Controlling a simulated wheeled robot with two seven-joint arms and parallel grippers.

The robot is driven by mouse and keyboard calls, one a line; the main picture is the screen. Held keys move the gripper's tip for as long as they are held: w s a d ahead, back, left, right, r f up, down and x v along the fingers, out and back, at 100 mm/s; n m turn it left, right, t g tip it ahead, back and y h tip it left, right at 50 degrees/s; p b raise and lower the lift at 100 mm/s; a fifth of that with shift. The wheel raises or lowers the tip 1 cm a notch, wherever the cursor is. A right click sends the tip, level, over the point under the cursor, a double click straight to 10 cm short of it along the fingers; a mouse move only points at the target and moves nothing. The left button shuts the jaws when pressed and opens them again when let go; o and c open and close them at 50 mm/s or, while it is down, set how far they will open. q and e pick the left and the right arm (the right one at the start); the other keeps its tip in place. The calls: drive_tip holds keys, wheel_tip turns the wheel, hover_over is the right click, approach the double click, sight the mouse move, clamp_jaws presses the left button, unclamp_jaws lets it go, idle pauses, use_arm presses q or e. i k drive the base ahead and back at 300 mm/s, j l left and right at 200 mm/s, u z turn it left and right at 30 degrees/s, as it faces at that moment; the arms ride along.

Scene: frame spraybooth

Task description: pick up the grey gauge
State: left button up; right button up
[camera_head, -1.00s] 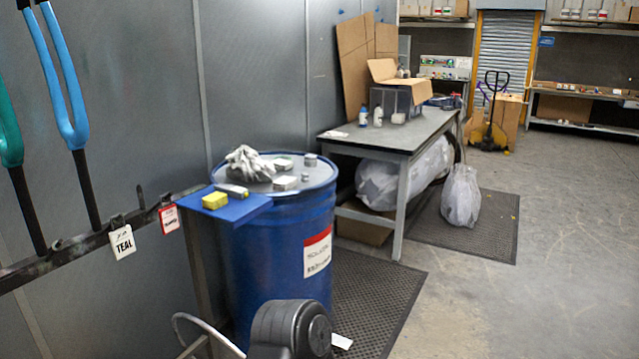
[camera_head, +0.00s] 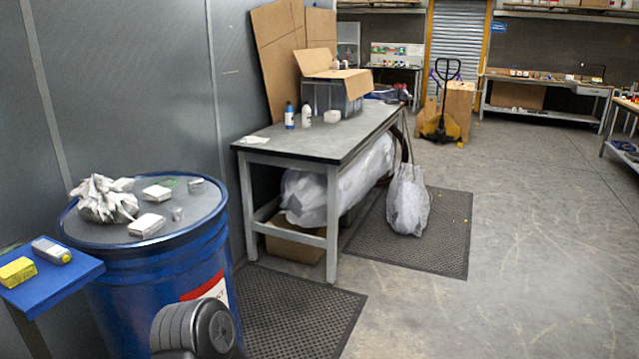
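Neither of my grippers shows in the head view. A dark rounded link, apparently part of my own arm, stands at the bottom in front of the blue drum.
A blue drum (camera_head: 165,268) beside the shelf carries crumpled gloves (camera_head: 104,200) and several small grey-white blocks. A grey-topped table (camera_head: 340,131) with bottles and a carton stands beyond. Dark mats (camera_head: 295,315) lie on the floor; open floor is to the right.

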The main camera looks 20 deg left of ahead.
sight(53, 253)
drive_tip(key=i+l+u, duration=0.1)
drive_tip(key=i+u, duration=0.4)
drive_tip(key=i+l+u, duration=0.2)
drive_tip(key=u, duration=0.25)
drive_tip(key=i+l+u, duration=0.35)
drive_tip(key=u, duration=0.15)
drive_tip(key=i+l+u, duration=0.2)
drive_tip(key=l+u, duration=0.3)
drive_tip(key=i+l+u, duration=0.25)
drive_tip(key=l, duration=0.15)
